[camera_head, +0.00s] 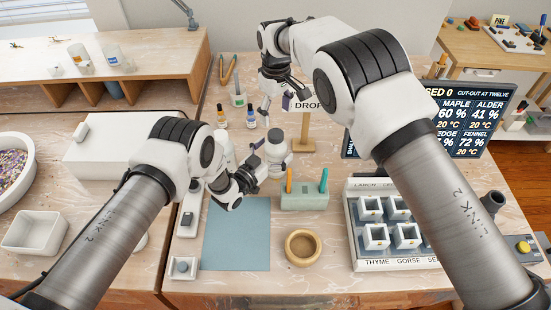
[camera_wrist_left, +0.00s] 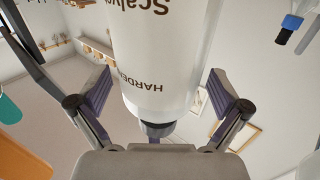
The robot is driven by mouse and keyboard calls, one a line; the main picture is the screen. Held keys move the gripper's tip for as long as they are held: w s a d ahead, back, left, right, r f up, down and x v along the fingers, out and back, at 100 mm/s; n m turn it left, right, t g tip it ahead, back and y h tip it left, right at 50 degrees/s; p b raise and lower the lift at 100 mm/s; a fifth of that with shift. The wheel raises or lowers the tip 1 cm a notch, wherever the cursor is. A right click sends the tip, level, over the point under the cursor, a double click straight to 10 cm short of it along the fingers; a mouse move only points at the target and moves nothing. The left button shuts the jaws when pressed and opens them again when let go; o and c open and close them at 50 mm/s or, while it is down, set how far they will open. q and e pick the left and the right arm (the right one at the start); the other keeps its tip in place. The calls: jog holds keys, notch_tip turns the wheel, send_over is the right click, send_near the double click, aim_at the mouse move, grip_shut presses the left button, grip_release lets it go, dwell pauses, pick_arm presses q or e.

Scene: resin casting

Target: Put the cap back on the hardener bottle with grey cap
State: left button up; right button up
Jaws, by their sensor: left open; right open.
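A white hardener bottle (camera_head: 277,156) stands on the bench behind the pen holder, with a grey piece (camera_head: 275,135) at its top. In the left wrist view the hardener bottle (camera_wrist_left: 155,50) fills the middle, its lettering upside down. A dark grey cap-like piece (camera_wrist_left: 157,128) shows at its narrow end; I cannot tell whether it is seated. My left gripper (camera_head: 256,174) is open beside the bottle; its fingers (camera_wrist_left: 157,95) appear on both sides of it, apart from it. My right gripper (camera_head: 286,99) is open, above the bench farther back.
A pen holder (camera_head: 304,201) with an orange and a green pen, a wooden bowl (camera_head: 303,250) and a blue mat (camera_head: 237,240) lie in front. Small dropper bottles (camera_head: 250,119) and a wooden stand (camera_head: 304,132) are behind. A mould tray (camera_head: 400,262) is at right.

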aim_at(276, 133)
pick_arm(q)
grip_shut()
pick_arm(e)
jog(key=shift+w, duration=0.1)
jog(key=n, duration=1)
jog(key=shift+n, duration=0.3)
jog(key=n, duration=1.2)
jog(key=shift+f, duration=0.15)
notch_tip(276, 133, down, 8)
jog(key=shift+r, duration=0.1)
